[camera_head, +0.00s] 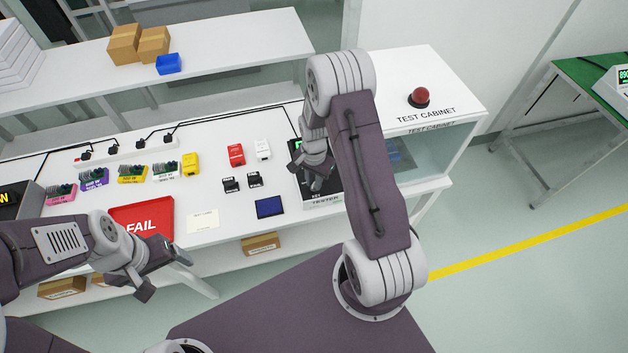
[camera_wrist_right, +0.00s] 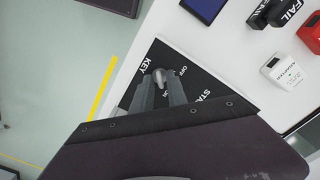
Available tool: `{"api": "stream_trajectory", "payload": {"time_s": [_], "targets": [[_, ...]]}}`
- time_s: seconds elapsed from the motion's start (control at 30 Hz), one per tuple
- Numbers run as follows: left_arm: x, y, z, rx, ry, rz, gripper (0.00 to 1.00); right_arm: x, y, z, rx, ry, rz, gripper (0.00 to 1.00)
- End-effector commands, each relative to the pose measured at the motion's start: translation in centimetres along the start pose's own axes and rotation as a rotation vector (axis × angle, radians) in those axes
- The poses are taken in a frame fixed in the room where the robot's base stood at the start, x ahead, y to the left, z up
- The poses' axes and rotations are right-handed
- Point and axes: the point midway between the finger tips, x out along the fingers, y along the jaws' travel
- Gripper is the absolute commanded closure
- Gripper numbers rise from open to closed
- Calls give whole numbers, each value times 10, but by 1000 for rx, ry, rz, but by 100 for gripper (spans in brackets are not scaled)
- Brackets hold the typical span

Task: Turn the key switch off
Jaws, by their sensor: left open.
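The key switch (camera_wrist_right: 158,78) is a small grey knob on the black panel of the tester (camera_wrist_right: 205,82), beside printed KEY, OFF and ON words. The fingers of my right gripper (camera_wrist_right: 161,86) lie on both sides of the knob in the right wrist view. I cannot tell whether they press on it, or exactly which way the key points. In the head view my right gripper (camera_head: 318,180) is low over the tester (camera_head: 322,203), and the key is hidden there. My left gripper (camera_head: 165,272) is open and empty, in front of the table's near edge.
A red FAIL tray (camera_head: 142,219), a white card (camera_head: 203,221) and a blue-screened device (camera_head: 270,207) lie left of the tester. Red (camera_head: 236,154) and white (camera_head: 262,149) adapters stand behind. The test cabinet (camera_head: 440,135) with a red button (camera_head: 419,97) is at the right.

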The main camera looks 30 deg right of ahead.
Motion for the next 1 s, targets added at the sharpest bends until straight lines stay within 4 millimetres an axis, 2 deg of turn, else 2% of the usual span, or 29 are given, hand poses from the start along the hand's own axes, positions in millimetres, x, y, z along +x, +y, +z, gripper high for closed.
{"api": "stream_trajectory", "payload": {"time_s": [0.47, 0.67, 1.0], "targets": [[0, 0, 0, 0, 0, 0, 20, 0, 0, 0, -41, 0, 0, 100], [-1, 0, 0, 0, 0, 0, 20, -1, 0, 0, -161, 0, 0, 100], [-2, 0, 0, 0, 0, 0, 20, -1, 0, 0, -475, 0, 0, 100]]}}
